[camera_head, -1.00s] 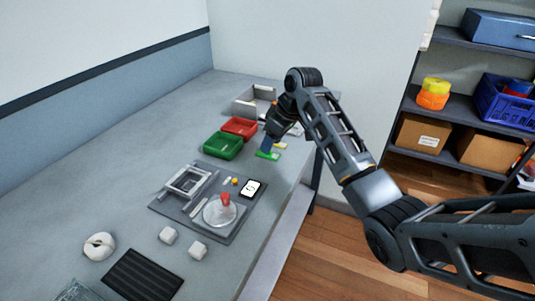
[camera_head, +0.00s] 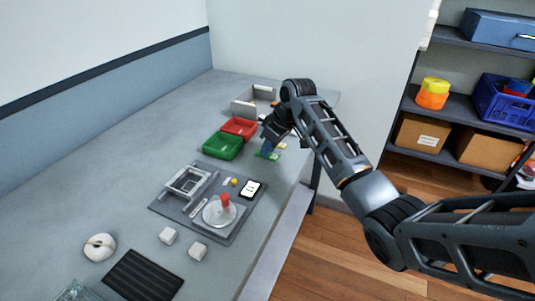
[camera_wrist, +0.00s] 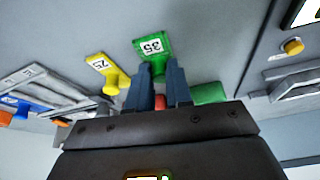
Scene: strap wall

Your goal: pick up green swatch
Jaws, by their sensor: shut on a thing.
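In the wrist view the green swatch (camera_wrist: 153,45) shows a white label marked 35. My gripper (camera_head: 267,150) points down at it, and its two blue fingers (camera_wrist: 161,72) are shut on its near part. The grip point is partly hidden by the fingers. I cannot tell whether the swatch touches the table.
A yellow swatch (camera_wrist: 106,67) marked 25 lies close beside it. A green tray (camera_head: 222,146), a red tray (camera_head: 240,128) and a grey-white open box (camera_head: 240,104) stand nearby. A fixture plate (camera_head: 170,209) lies nearer, with free table to the left.

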